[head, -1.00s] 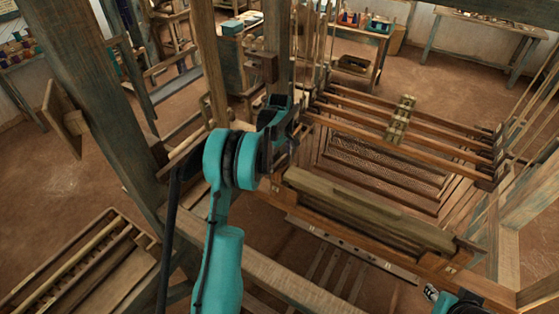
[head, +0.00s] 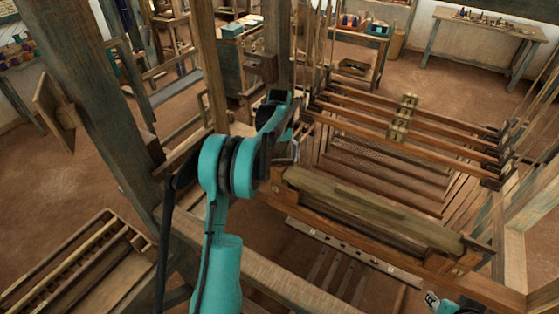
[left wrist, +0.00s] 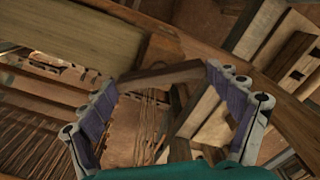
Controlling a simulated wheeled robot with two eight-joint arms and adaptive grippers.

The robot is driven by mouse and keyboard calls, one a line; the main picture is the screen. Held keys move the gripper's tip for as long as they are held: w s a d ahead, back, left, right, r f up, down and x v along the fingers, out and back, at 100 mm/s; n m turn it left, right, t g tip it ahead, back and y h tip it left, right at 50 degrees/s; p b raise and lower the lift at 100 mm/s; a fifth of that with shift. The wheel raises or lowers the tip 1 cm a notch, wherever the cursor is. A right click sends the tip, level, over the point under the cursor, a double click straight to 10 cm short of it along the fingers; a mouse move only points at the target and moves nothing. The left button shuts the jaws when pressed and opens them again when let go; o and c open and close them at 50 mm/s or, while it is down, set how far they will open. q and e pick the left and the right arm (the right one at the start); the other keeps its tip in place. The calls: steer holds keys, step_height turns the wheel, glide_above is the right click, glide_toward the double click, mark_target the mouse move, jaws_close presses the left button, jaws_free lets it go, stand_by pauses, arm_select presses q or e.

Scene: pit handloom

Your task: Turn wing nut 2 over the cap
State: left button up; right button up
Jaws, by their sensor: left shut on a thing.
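My left gripper (head: 293,150) is at the left end of the pale olive wooden cap (head: 370,210), mostly hidden behind its own wrist in the head view. In the left wrist view, the fingers of the left gripper (left wrist: 161,76) are spread wide, with a brown wooden bar between their tips. This bar, apparently wing nut 2 (left wrist: 165,75), lies across the gap with a fingertip at each end. The cap (left wrist: 65,40) also shows at upper left in the wrist view. Part of my right gripper (head: 434,299) shows at the bottom edge; its fingers are not clear.
Several heddle shafts (head: 410,135) hang behind the cap. A thick loom post (head: 95,110) stands left of my left arm. A wooden rack (head: 75,265) is at lower left. A workbench (head: 490,25) stands at the far right, with open floor before it.

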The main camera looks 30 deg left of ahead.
mark_target(279, 160)
arm_select(q)
steer(key=m, duration=0.3)
steer(key=shift+m+b, duration=0.3)
steer(key=shift+b, duration=0.05)
steer(key=shift+m, duration=1.5)
steer(key=o, duration=0.9)
step_height(279, 160, up, 12)
